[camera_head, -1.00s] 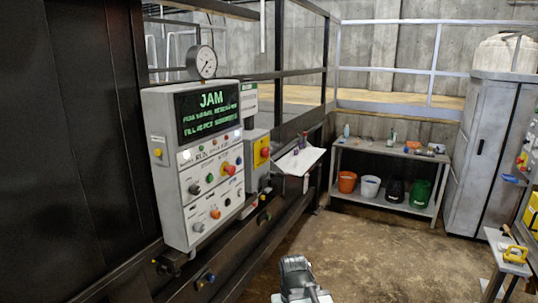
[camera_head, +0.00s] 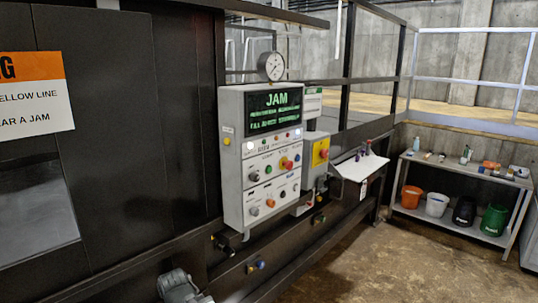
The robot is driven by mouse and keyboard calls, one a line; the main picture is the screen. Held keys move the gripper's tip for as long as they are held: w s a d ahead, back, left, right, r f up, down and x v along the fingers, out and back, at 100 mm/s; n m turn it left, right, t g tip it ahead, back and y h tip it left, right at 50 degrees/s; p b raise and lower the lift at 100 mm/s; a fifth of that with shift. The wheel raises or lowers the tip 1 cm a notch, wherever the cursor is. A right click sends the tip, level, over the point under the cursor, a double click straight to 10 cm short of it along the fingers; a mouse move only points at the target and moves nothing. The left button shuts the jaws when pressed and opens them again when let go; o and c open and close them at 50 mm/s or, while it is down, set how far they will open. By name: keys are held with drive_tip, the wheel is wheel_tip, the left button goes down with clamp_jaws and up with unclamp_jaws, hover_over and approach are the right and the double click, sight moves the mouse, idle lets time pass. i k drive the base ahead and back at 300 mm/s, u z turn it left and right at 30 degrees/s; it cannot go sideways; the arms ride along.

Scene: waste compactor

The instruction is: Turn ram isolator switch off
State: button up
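A grey control panel (camera_head: 231,160) is fixed to the dark machine, with a screen (camera_head: 273,110) reading "JAM" in green.
A pressure gauge (camera_head: 271,66) stands above the panel. A white sloped shelf (camera_head: 361,167) juts out to the right of the yellow box. A workbench (camera_head: 455,167) with several buckets stands at the back right. The concrete floor (camera_head: 390,262) in front is clear.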

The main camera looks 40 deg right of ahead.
sight(324, 153)
drive_tip(key=u, duration=0.75)
drive_tip(key=k, duration=1.1)
drive_tip(key=z, duration=1)
drive_tip(key=i, duration=0.55)
drive_tip(key=u, duration=0.05)
